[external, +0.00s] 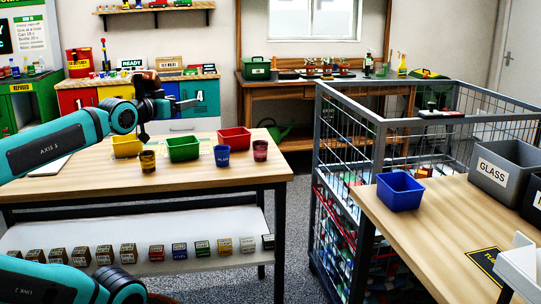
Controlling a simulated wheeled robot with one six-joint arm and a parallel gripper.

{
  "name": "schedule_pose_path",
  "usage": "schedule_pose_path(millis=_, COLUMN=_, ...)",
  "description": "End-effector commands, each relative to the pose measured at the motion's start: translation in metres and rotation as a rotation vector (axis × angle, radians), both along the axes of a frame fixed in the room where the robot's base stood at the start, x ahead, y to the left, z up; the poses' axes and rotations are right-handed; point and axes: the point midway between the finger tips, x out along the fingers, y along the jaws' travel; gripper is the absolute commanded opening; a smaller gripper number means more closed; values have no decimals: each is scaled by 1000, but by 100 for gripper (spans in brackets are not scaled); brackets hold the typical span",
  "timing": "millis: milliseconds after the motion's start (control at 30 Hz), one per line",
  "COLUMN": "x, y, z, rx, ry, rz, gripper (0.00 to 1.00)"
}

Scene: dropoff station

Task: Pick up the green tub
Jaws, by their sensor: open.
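The green tub (183,149) stands upright on the wooden table (205,179), between a yellow tub (127,146) on its left and a red tub (234,139) on its right.
Yellow (148,161), blue (222,156) and dark red (260,150) cups stand near the tubs. A metal cage cart (318,200) stands right of the table. A blue tub (400,190) and grey GLASS bin (498,178) sit on the right-hand table. Small boxes line the lower shelf (225,225).

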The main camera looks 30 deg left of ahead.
Motion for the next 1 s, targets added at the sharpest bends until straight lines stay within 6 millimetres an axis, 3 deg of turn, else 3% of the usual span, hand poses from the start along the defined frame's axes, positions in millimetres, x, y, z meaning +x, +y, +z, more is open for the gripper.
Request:
schedule_pose_path(millis=33, x=0, y=0, z=0, rx=0, ry=0, rz=0, gripper=84)
schedule_pose_path(millis=133, x=0, y=0, z=0, rx=0, ry=0, rz=0, gripper=100)
schedule_pose_path(millis=467, x=9, y=4, z=0, rx=23, ry=39, rz=10, gripper=100)
schedule_pose_path(millis=1000, x=106, y=65, z=-22, rx=309, ry=608, rz=21, gripper=100)
